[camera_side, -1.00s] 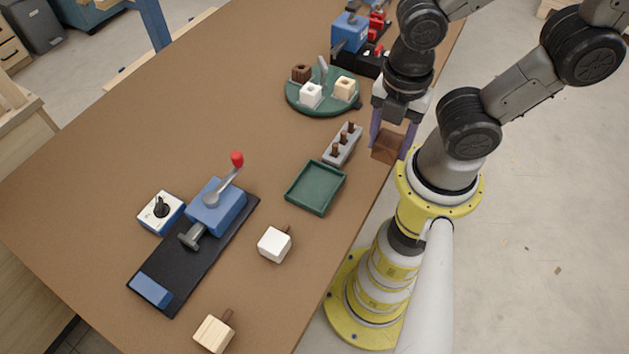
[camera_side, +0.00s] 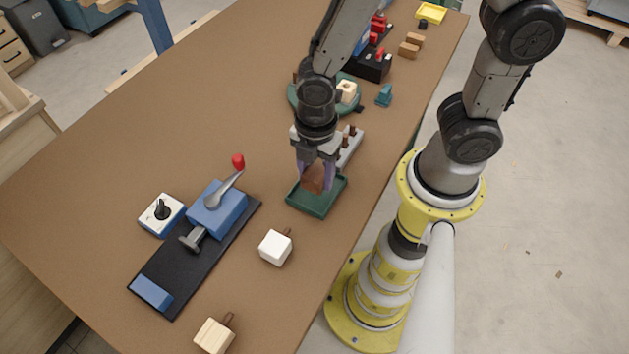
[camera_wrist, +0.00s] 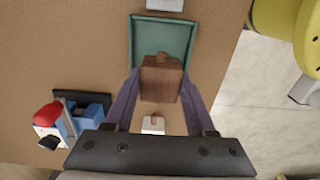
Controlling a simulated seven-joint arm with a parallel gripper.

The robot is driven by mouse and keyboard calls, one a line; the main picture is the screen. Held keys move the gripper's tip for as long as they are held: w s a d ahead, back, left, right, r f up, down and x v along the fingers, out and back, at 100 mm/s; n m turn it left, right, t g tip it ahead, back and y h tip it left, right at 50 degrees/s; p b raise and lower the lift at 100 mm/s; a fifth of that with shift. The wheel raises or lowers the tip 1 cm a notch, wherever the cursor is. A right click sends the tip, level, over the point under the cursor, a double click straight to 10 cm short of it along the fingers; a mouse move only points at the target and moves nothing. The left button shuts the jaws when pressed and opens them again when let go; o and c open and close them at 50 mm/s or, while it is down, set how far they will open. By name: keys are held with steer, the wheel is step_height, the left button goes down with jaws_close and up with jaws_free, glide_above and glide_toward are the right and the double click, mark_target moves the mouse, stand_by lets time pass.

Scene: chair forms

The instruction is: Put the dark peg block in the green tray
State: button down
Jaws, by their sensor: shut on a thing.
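The dark peg block (camera_side: 313,178) is a brown wooden block, held between the fingers of my gripper (camera_side: 315,176). In the wrist view the dark peg block (camera_wrist: 160,80) shows a short peg at its far end, and my gripper (camera_wrist: 160,97) has a finger on each side of it. The green tray (camera_side: 318,208) lies on the table directly below the gripper in the side view. In the wrist view the green tray (camera_wrist: 133,45) shows beyond and partly behind the block. I cannot tell the exact height of the block over the tray.
A grey holder with brown pegs (camera_side: 352,143) stands just behind the tray. A white peg block (camera_side: 275,247) and a light wood block (camera_side: 214,335) sit in front. A blue lever clamp on a black base (camera_side: 218,205) is at left. A round green turntable (camera_side: 297,100) is behind.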

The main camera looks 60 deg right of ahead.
mark_target(314, 185)
steer(key=shift+w+f, duration=0.1)
steer(key=shift+f, duration=1.55)
steer(key=shift+f, duration=0.15)
steer(key=c, duration=0.5)
jaws_free()
step_height(314, 185, up, 12)
steer(key=shift+r, duration=0.1)
steer(key=s+d+r+m+t, duration=0.2)
steer(key=d+r+m, duration=0.1)
steer(key=m, duration=0.3)
steer(key=s+d+r+m+t, duration=0.1)
steer(key=d+r+m, duration=0.3)
steer(key=r+m, duration=0.1)
steer(key=s+d+r+m+t, duration=0.2)
steer(key=d+r+m, duration=0.2)
steer(key=m, duration=0.3)
steer(key=shift+s+r+t, duration=0.3)
steer(key=shift+r, duration=0.1)
